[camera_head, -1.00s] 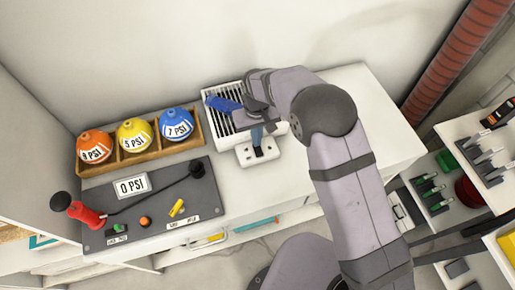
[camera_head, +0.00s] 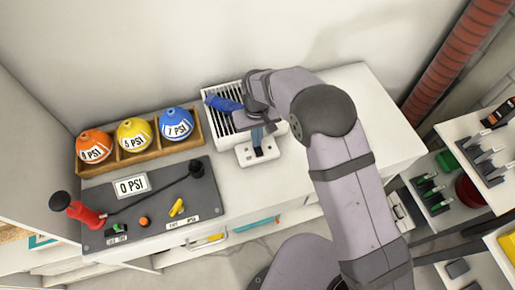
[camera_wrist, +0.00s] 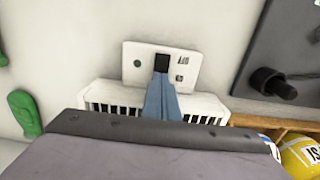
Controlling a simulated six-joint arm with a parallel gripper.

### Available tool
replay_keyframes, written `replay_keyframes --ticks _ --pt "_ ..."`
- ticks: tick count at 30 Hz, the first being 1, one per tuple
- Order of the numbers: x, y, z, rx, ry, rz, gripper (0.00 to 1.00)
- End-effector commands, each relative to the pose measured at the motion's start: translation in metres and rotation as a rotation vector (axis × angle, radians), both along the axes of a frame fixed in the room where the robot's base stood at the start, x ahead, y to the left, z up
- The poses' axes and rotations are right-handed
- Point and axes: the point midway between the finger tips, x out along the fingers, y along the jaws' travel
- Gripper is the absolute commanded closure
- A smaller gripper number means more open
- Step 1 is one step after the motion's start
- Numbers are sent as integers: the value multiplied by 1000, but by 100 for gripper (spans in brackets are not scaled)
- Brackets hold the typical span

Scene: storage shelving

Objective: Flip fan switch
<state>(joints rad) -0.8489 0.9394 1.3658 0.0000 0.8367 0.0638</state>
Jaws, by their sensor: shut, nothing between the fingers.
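The fan switch (camera_wrist: 162,62) is a black rocker in a white plate. The switch plate (camera_head: 244,156) lies on the white bench top in front of the fan, a white box with a dark slotted grille (camera_head: 222,95). My gripper (camera_head: 257,138) is over the plate, its blue fingers shut and empty. In the wrist view the fingertips (camera_wrist: 161,76) are at the lower edge of the black rocker, and I cannot tell whether they touch it. The fingers hide part of the fan and the rocker's lower end.
A grey panel (camera_head: 150,209) with a red-handled pump and knobs lies to the left. A wooden rack (camera_head: 155,157) with orange, yellow and blue balls stands behind it. Bench top (camera_head: 370,120) to the right of my arm is clear.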

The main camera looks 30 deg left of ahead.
Motion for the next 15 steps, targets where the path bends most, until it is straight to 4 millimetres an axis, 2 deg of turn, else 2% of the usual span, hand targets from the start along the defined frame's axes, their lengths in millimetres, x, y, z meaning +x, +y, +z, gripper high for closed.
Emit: replay_keyframes --ticks 15 --pt "0 0 -8 0 0 0 100"
